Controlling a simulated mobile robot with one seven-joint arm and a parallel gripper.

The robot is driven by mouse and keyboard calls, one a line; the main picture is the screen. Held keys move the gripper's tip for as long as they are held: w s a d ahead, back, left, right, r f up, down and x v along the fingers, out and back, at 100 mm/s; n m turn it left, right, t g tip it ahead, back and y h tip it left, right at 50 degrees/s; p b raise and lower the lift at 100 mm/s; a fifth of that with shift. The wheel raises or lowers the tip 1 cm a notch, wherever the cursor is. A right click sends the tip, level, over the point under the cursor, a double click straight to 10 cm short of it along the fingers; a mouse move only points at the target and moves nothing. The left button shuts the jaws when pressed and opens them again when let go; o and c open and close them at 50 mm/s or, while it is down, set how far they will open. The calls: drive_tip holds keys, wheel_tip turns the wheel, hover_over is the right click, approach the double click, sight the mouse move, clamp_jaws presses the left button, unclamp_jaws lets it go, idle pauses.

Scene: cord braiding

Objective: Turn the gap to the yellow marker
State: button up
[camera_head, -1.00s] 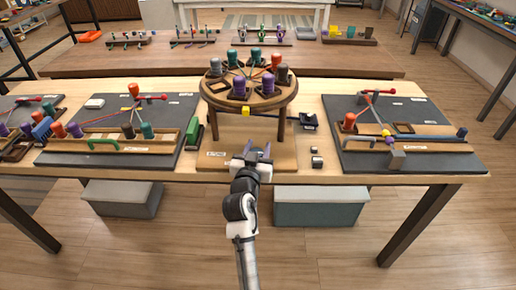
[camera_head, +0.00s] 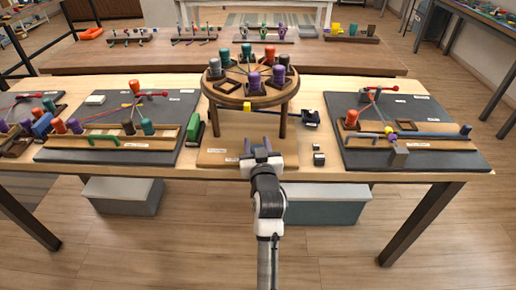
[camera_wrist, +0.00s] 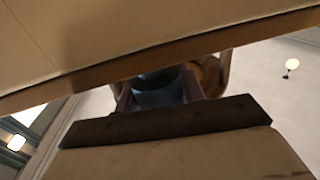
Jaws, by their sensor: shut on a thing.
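A round wooden braiding disc (camera_head: 221,89) stands on posts at the middle of the table, with coloured bobbins around its rim. A purple bobbin (camera_head: 253,81) stands at its front. The widest bare stretch of rim lies at front left, left of that bobbin. The yellow marker (camera_head: 247,106) sits just under the front edge, right of this gap. My gripper (camera_head: 258,147) is low in front of the disc. In the wrist view its fingers close around a dark blue-grey rounded thing (camera_wrist: 156,92), partly hidden by a dark bar. I cannot tell what this thing is.
Dark boards with more bobbins lie at left (camera_head: 180,105) and right (camera_head: 345,100). A green block (camera_head: 194,130) stands left of the disc's base (camera_head: 215,157). Small grey blocks (camera_head: 318,158) lie to its right. A second table (camera_head: 150,62) is behind.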

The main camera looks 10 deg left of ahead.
drive_tip(key=n+g+y+b, duration=0.1)
drive_tip(key=b, duration=0.1)
drive_tip(key=n+g+y+b, duration=0.1)
drive_tip(key=y+b, duration=0.1)
drive_tip(key=b, duration=0.1)
drive_tip(key=n+g+y+b, duration=0.1)
drive_tip(key=n+y+b, duration=0.1)
drive_tip(key=b, duration=0.1)
drive_tip(key=shift+s+a+f, duration=0.1)
drive_tip(key=shift+a+f, duration=0.15)
drive_tip(key=shift+f, duration=0.1)
drive_tip(key=n+g+y+b, duration=0.2)
drive_tip(key=g+y+b, duration=0.1)
drive_tip(key=shift+s+a+r+n+b, duration=0.2)
drive_tip(key=shift+r+n+b, duration=0.05)
drive_tip(key=shift+n+b, duration=0.15)
drive_tip(key=shift+r+g+y, duration=0.1)
drive_tip(key=shift+g+y, duration=0.2)
drive_tip(key=o, duration=1)
drive_tip(key=b+v, duration=0.2)
drive_tip(key=v, duration=1.1)
drive_tip(key=shift+s+d, duration=0.2)
drive_tip(key=shift+d, duration=0.15)
